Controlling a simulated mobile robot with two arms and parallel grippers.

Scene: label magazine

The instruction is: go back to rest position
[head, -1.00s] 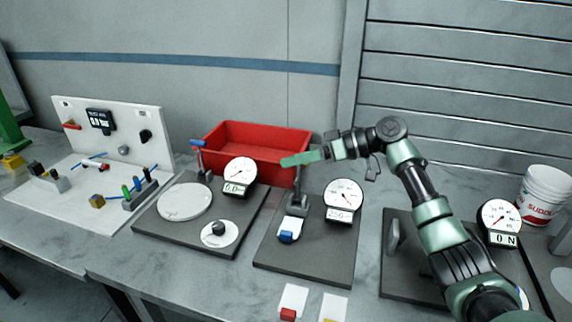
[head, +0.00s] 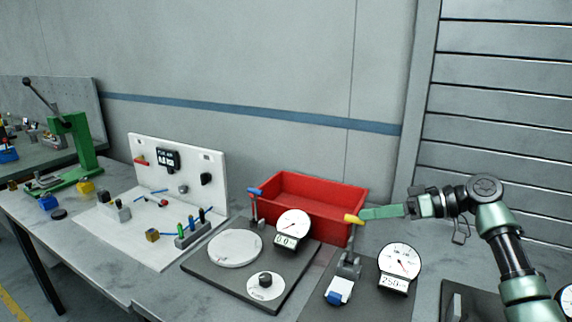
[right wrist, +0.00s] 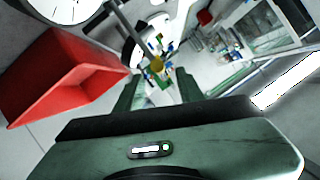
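My right gripper (head: 366,213) points left in the head view, its green fingertips just right of the yellow lever handle (head: 353,219). In the right wrist view its two fingers (right wrist: 158,88) stand apart, and the yellow handle (right wrist: 157,65) shows beyond the gap between them. The gripper looks empty. The lever stands on a dark plate (head: 320,306) with a round gauge (head: 400,260) and a blue-and-white piece (head: 339,291) at its foot. My left gripper is not in view.
A red bin (head: 308,205) stands behind the lever. To the left are a plate with a blue-handled lever (head: 255,191) and a gauge (head: 293,224), a white panel (head: 215,185), and a green press (head: 72,140). A wall closes the back.

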